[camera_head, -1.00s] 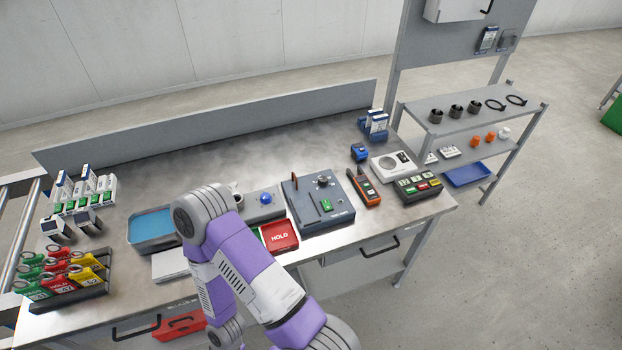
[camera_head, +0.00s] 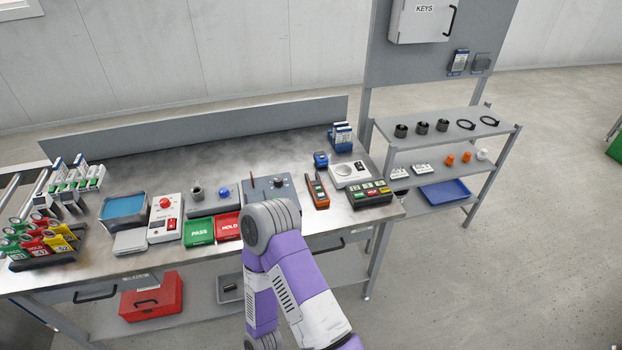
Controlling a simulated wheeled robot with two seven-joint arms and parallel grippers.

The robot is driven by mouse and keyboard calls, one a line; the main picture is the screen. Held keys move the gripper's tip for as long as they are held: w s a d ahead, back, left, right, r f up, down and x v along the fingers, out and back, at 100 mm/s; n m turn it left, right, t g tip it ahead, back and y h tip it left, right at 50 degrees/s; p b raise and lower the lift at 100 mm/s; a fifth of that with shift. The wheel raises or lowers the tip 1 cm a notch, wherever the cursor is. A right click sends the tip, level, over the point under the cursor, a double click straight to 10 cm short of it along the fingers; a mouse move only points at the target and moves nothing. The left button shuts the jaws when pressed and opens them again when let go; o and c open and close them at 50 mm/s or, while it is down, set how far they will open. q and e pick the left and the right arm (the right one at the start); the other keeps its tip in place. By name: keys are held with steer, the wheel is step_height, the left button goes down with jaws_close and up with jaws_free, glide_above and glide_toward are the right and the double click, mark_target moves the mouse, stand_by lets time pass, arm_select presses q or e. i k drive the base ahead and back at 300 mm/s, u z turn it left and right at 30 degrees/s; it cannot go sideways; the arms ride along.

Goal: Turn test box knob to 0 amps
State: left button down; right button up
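The test box, a blue-grey box (camera_head: 262,193) with a dark knob (camera_head: 279,183) on top, sits near the front edge of the bench. A brown upright lever stands at its left back corner. My purple and white arm covers the front of the box, so its front labels are hidden. The knob is small, and I cannot read its setting. The arm comes in from the bottom right and its bend is in front of the box. Neither of my grippers shows.
Left of the box are a red HOLD tray (camera_head: 229,226), a green PASS tray (camera_head: 199,232) and a white box with a red button (camera_head: 165,218). Right are an orange-and-dark handheld meter (camera_head: 318,191) and a label block (camera_head: 368,193). A shelf rack (camera_head: 440,135) stands right.

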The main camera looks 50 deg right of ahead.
mark_target(278, 181)
steer(key=z, duration=0.75)
steer(key=i, duration=0.45)
steer(key=u, duration=0.05)
